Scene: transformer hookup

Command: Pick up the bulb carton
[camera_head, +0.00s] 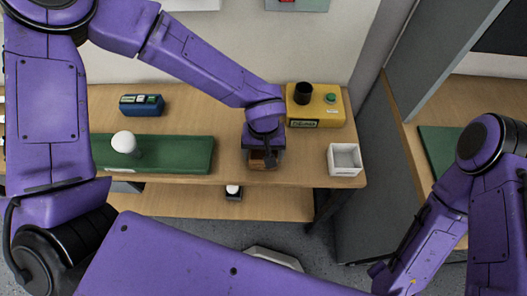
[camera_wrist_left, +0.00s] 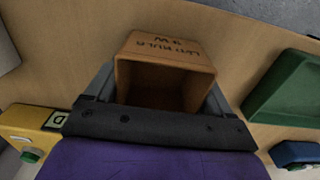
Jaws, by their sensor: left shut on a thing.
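The bulb carton (camera_wrist_left: 165,50) is a small open brown box with dark lettering on its side. In the left wrist view it stands between the two fingers of my left gripper (camera_wrist_left: 160,95), which is shut on it. In the head view my left gripper (camera_head: 264,150) points down over the wooden table, and the carton (camera_head: 262,161) shows just under it, mostly hidden. I cannot tell whether the carton touches the table. In the head view my right arm is at the right edge, and its gripper is not clearly visible.
A blue device (camera_head: 142,105) is behind the mat. A yellow box (camera_head: 316,106) stands behind right. A white open tray (camera_head: 345,160) is at the right table edge.

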